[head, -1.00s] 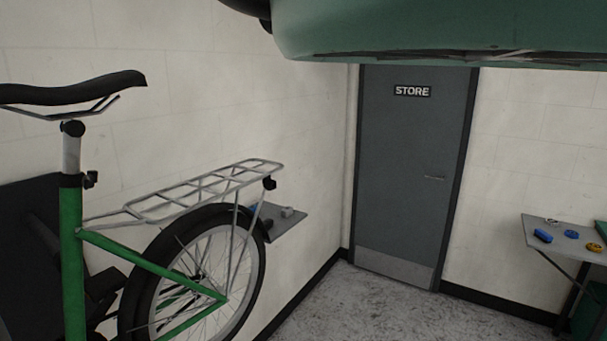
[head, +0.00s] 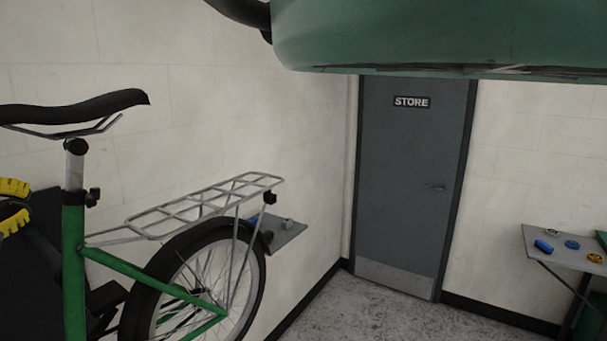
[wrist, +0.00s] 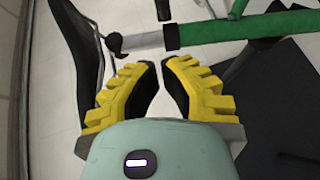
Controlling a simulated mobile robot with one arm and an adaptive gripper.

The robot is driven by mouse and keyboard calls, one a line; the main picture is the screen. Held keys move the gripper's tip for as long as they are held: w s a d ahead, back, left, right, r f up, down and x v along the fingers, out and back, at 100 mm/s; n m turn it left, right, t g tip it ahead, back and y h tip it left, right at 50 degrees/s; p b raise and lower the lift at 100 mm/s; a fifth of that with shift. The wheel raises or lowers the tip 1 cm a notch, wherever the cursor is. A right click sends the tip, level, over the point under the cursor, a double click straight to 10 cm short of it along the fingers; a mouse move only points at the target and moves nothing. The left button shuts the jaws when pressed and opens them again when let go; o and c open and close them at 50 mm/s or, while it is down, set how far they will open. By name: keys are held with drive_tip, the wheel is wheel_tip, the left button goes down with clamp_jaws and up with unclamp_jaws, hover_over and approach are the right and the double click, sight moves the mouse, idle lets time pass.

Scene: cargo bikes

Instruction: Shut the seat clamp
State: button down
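The seat clamp (head: 78,198) is a black collar at the top of the green seat tube (head: 73,260), below the silver seat post (head: 75,170). Its small dark lever (head: 93,197) sticks out on the right side; whether it is open or shut is unclear. In the wrist view, the clamp (wrist: 171,37) lies just beyond my fingertips, with the lever (wrist: 163,10) pointing to the top edge. My gripper (wrist: 156,66) has yellow and black fingers, apart with nothing between them. It also shows at the head view's left edge (head: 24,202), left of the seat tube.
The black saddle (head: 75,108) overhangs the post. A silver rear rack (head: 205,208) extends right over the wheel. A wall shelf (head: 285,237) is behind it. A side table (head: 560,262) with small parts stands right. Open floor (head: 360,312) lies before the store door (head: 415,190).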

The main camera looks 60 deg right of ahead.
drive_tip(key=shift+w+d+f+p, duration=0.2)
drive_tip(key=shift+d+f+p, duration=0.1)
drive_tip(key=shift+d+p, duration=0.8)
drive_tip(key=shift+w+d+f+p, duration=0.2)
drive_tip(key=shift+d+f+p, duration=0.15)
drive_tip(key=shift+d+p, duration=0.75)
drive_tip(key=shift+w+d+f+p, duration=0.25)
drive_tip(key=shift+d+p, duration=0.4)
drive_tip(key=shift+d, duration=0.8)
